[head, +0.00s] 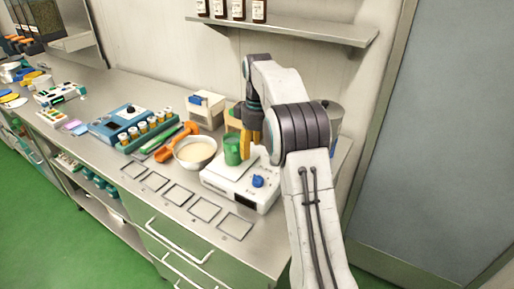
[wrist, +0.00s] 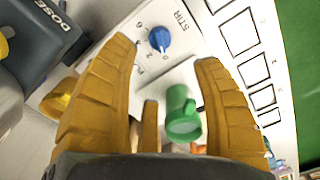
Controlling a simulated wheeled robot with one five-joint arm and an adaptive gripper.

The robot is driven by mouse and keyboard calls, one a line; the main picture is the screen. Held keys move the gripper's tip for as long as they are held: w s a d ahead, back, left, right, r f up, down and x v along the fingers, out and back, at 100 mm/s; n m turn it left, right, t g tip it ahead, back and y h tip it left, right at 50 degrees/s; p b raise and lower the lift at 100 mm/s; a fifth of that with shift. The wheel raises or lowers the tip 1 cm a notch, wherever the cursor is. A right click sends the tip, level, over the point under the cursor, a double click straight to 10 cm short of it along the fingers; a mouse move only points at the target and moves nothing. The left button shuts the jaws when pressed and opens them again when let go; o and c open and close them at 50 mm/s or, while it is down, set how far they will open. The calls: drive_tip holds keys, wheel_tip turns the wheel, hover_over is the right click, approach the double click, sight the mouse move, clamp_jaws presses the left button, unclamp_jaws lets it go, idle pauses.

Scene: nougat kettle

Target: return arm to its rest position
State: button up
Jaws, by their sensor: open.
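My gripper (head: 247,132) has yellow-orange fingers and hangs over the white stirrer plate (head: 241,190) at the right part of the counter. In the wrist view the two fingers (wrist: 168,55) are spread apart with nothing clamped between them. A green cup (head: 232,150) stands on the stirrer's top, just left of the fingers in the head view. In the wrist view the cup (wrist: 180,112) shows between the fingers, nearer the right one; I cannot tell whether they touch. The stirrer's blue knob (wrist: 160,39) is visible. My arm hides part of the area behind the stirrer.
A bowl of cream-coloured contents (head: 195,151) and an orange scoop (head: 177,142) are left of the stirrer. A rack of several jars (head: 147,132) is farther left. A shelf (head: 300,27) juts from the wall above. A dark "DOSE" device (wrist: 45,40) is close by. Outlined squares (head: 205,209) are bare.

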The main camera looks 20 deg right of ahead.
drive_tip(key=s+a+r+m+t, duration=0.1)
drive_tip(key=s+a+r, duration=0.25)
drive_tip(key=s, duration=0.35)
drive_tip(key=s+a+r+t, duration=0.1)
drive_tip(key=s+a+r, duration=0.25)
drive_tip(key=s, duration=0.25)
drive_tip(key=s+a+f+t, duration=0.1)
drive_tip(key=s+a+f, duration=0.1)
drive_tip(key=s, duration=0.7)
drive_tip(key=s+a+f+m+t, duration=0.1)
drive_tip(key=s+a+f, duration=0.1)
drive_tip(key=s, duration=0.6)
drive_tip(key=shift+s+f, duration=0.35)
drive_tip(key=shift+f, duration=0.25)
